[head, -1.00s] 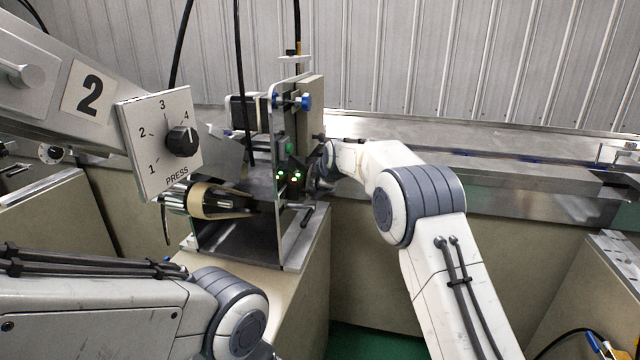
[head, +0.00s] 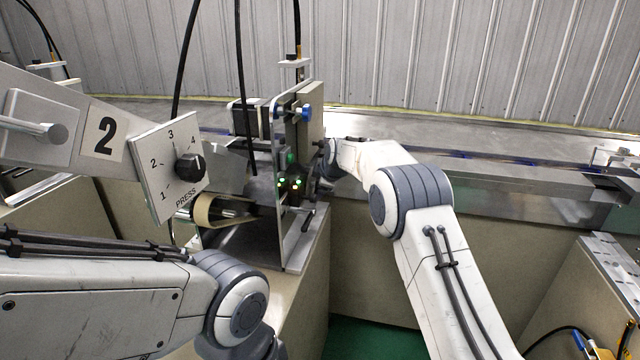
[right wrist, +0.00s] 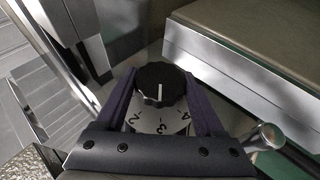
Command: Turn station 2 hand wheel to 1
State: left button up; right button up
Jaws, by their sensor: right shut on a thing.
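My right gripper (right wrist: 160,84) has its two dark fingers on either side of a black scalloped hand wheel (right wrist: 153,78) in the right wrist view and is shut on it. A short white line marks the wheel's top. Under it is a white dial (right wrist: 158,124) with upside-down numerals; 2, 3 and 4 show, and the wheel covers part of the dial. I cannot tell which numeral the line marks. In the head view my right arm reaches to the machine (head: 290,225), where its fingers are hidden. My left gripper is out of view; only that arm's elbow shows.
A plate with a 2 (head: 104,137) is at the left, next to a PRESS panel (head: 155,165) with a black knob (head: 190,167). A metal rail (head: 510,175) runs behind at the right. A round metal knob (right wrist: 265,137) is near the right finger.

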jog(key=o, duration=1.4)
jog(key=shift+c, duration=0.2)
jog(key=b+v, duration=0.1)
jog(key=v, duration=0.9)
jog(key=shift+s, duration=0.2)
jog(key=shift+d+r, duration=0.1)
jog(key=shift+r, duration=0.05)
